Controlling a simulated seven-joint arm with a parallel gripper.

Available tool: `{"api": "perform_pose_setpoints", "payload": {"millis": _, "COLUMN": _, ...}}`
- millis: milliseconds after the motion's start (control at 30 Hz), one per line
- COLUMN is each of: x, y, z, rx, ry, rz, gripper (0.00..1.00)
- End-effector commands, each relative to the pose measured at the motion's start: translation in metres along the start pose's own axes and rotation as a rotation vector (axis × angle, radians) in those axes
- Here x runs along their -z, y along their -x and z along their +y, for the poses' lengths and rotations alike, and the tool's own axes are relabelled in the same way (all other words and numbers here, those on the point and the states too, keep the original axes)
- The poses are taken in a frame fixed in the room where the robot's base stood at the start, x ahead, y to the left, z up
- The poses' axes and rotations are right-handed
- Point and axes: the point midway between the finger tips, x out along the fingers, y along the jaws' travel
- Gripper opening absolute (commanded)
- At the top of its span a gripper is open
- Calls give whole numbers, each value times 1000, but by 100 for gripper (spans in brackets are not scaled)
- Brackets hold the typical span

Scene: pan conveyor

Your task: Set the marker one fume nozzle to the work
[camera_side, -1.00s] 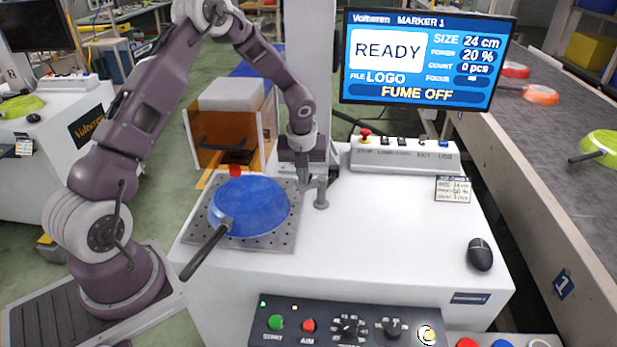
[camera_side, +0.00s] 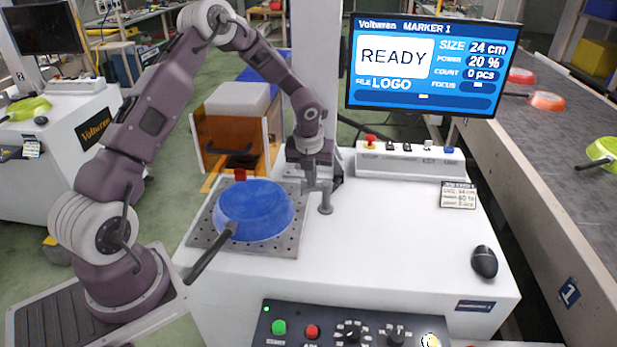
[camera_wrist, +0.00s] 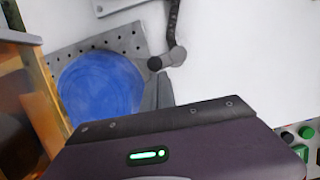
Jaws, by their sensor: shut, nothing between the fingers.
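The fume nozzle is partly hidden behind my gripper (camera_side: 313,186). A grey post (camera_side: 325,200) on the white table, right of the perforated plate, seems to be part of it. In the wrist view a dark hose (camera_wrist: 171,22) runs down to a grey stub (camera_wrist: 177,55) and a dark round tip (camera_wrist: 155,64). My gripper is shut and empty, its fingertips beside that tip; whether they touch it I cannot tell. A blue pan (camera_side: 256,207) lies upside down on the plate (camera_side: 291,243), left of my gripper. The marker one screen (camera_side: 432,65) reads READY, 24 cm, 20 %.
An orange-walled box (camera_side: 213,150) stands behind the plate. A button box (camera_side: 409,161) and a placard (camera_side: 458,195) are at the back right, a mouse (camera_side: 484,262) at the right. A control panel (camera_side: 340,330) lines the front. The white tabletop between is clear.

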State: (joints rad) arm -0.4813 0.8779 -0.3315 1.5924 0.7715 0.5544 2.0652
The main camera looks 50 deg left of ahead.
Motion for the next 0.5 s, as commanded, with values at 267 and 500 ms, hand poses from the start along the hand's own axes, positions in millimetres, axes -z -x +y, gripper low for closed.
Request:
{"api": "perform_pose_setpoints", "payload": {"millis": 267, "x": -1, "y": 12, "z": 0, "rx": 1, "ry": 1, "rz": -3, "gripper": 0}}
{"api": "perform_pose_setpoints", "payload": {"millis": 500, "x": -1, "y": 55, "z": 0, "rx": 1, "ry": 1, "rz": -2, "gripper": 0}}
